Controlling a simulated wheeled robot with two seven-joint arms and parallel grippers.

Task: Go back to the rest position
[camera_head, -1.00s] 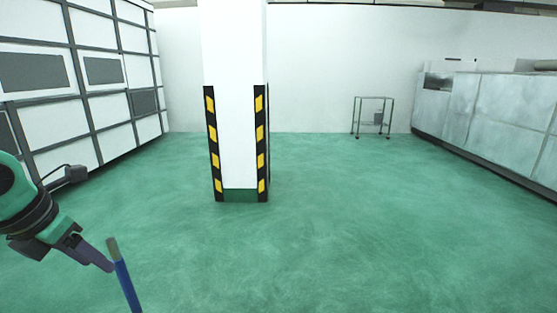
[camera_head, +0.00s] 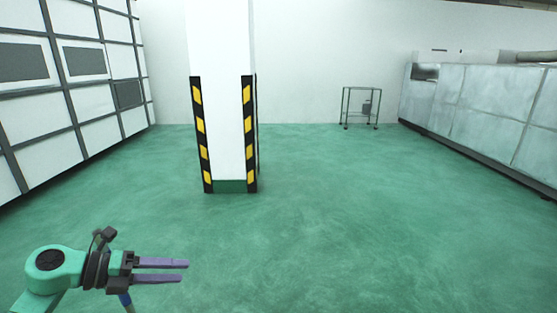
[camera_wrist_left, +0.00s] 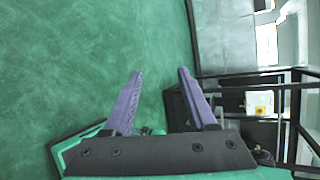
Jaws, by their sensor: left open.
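My left gripper (camera_head: 184,271) is low at the left in the head view, pointing right over the green floor. Its two purple fingers are apart with nothing between them. In the left wrist view the gripper (camera_wrist_left: 160,72) also shows open and empty. A blue rod (camera_head: 126,300) shows just below the gripper in the head view, mostly hidden behind it or cut off by the lower edge. I cannot tell whether it touches the gripper. My right gripper is in neither view.
A white pillar (camera_head: 221,100) with black and yellow edge guards stands ahead. Panelled white cabinets (camera_head: 85,100) line the left and a grey machine (camera_head: 490,105) the right. A small wheeled cart (camera_head: 361,89) stands at the back wall. The green floor (camera_head: 330,220) between is clear.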

